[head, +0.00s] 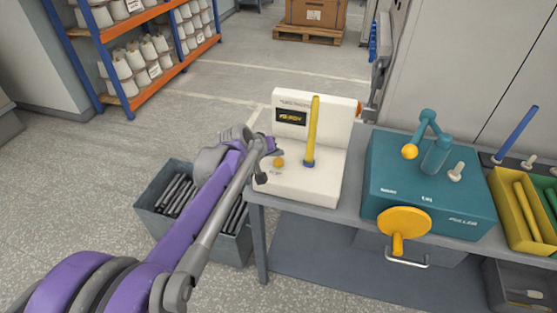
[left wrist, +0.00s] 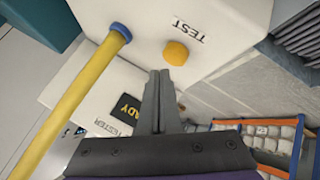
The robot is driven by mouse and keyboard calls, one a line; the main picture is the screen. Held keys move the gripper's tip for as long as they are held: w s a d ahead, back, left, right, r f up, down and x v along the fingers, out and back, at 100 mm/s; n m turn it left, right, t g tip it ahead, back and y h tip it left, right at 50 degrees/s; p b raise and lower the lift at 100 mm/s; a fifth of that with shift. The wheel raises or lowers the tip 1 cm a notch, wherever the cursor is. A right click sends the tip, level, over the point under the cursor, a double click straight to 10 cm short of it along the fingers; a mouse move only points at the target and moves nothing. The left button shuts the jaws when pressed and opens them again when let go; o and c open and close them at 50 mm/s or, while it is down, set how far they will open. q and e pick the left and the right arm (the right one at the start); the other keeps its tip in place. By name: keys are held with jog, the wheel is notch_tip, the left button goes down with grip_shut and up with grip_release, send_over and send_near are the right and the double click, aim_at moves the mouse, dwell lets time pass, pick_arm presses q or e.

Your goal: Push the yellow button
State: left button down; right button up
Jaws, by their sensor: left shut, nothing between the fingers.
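The yellow button (head: 280,162) sits on the base of the cream tester (head: 310,187), at its left side. My left gripper (head: 277,151) is shut and empty, close to the button in the head view. In the left wrist view its fingertips (left wrist: 159,72) point toward the button, just short of it in the picture. I cannot tell the exact gap. My right gripper is not in view.
A yellow bobbin rod (head: 314,125) with a blue foot stands upright on the tester, right of the button. A teal machine (head: 388,188) is to the right on the bench.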

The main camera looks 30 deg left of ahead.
aim_at(277, 163)
pick_arm(q)
jog(key=shift+f, duration=0.15)
dwell(0.6)
jog(key=shift+f, duration=0.3)
jog(key=shift+f+b, duration=0.4)
jog(key=shift+f, duration=0.15)
dwell(0.6)
jog(key=shift+r, duration=0.1)
jog(key=shift+r+p, duration=0.8)
jog(key=shift+r, duration=0.1)
notch_tip(277, 163, up, 5)
jog(key=p, duration=0.4)
dwell(0.3)
